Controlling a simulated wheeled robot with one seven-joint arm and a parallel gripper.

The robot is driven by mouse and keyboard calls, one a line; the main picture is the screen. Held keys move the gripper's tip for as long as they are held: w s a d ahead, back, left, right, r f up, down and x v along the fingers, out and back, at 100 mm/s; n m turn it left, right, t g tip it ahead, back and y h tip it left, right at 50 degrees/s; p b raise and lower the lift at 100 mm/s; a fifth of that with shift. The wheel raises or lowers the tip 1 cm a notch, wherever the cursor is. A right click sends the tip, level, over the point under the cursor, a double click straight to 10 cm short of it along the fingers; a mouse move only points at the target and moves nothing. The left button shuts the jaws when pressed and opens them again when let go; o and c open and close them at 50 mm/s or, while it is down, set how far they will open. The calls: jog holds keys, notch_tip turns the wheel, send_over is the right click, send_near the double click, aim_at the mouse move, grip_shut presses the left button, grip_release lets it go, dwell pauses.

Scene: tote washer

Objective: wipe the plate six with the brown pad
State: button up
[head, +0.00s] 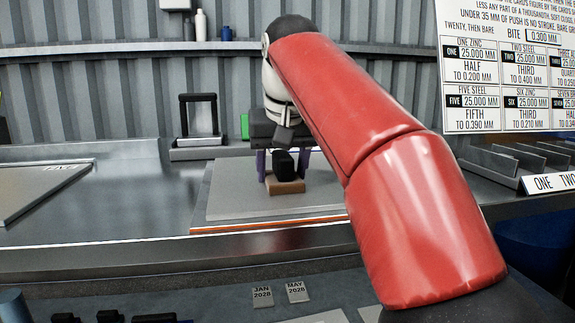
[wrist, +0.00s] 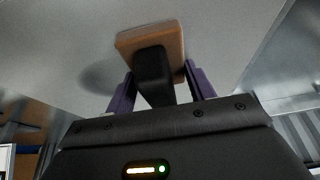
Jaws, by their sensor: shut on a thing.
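My gripper (head: 283,166) has purple fingers and is shut on the black handle of the brown pad (head: 286,187). In the wrist view the pad (wrist: 150,38) shows beyond the handle, between the fingers of my gripper (wrist: 160,86). The pad is over a flat grey plate (head: 232,205) with an orange strip along its front edge. A soft shadow lies on the plate (wrist: 55,45) beside the pad in the wrist view. I cannot tell whether the pad touches the plate. No number shows on this plate; my arm hides its right part.
Another grey plate (head: 32,188), marked FIVE, lies at the left. A black-framed stand (head: 200,118) is behind the middle plate. A slotted rack (head: 515,162) and a ONE TWO sign (head: 552,183) are at the right. A printed card (head: 505,65) hangs upper right. The steel bench between the plates is clear.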

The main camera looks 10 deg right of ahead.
jog(key=p, duration=0.2)
send_near(332, 172)
jog(key=shift+s+f, duration=0.2)
jog(key=shift+f, duration=0.8)
jog(key=shift+s+f, duration=0.2)
jog(key=shift+f, duration=0.8)
jog(key=shift+s+f, duration=0.25)
jog(key=shift+f, duration=0.75)
jog(key=shift+w, duration=0.1)
jog(key=shift+w+r+p, duration=0.2)
jog(key=shift+w+p, duration=0.65)
jog(key=shift+w, duration=0.1)
jog(key=shift+w+f+p, duration=0.15)
jog(key=shift+w+p, duration=0.2)
jog(key=shift+w, duration=0.3)
jog(key=shift+a+p, duration=0.8)
jog(key=shift+a, duration=4.75)
